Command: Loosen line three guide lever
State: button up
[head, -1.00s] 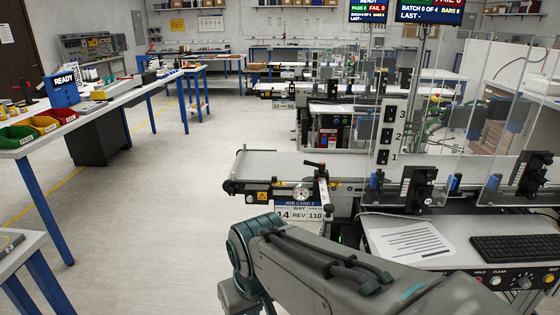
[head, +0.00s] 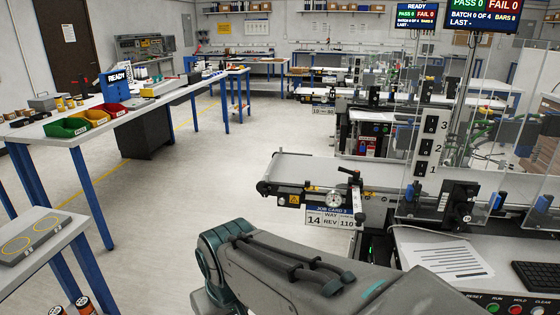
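A post (head: 427,147) carries black switches marked 3, 2 and 1. My arm crosses the bottom of the view, below and in front of the nearest conveyor. My gripper is out of view.
Clear guard panels (head: 480,150) stand along the lines at right. A desk with a paper sheet (head: 447,258) and lit buttons is at lower right. A long bench with coloured bins (head: 92,117) is at left. Grey floor lies open between.

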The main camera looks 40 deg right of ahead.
aim_at(356, 173)
jog(key=i, duration=0.1)
jog(key=z, duration=0.9)
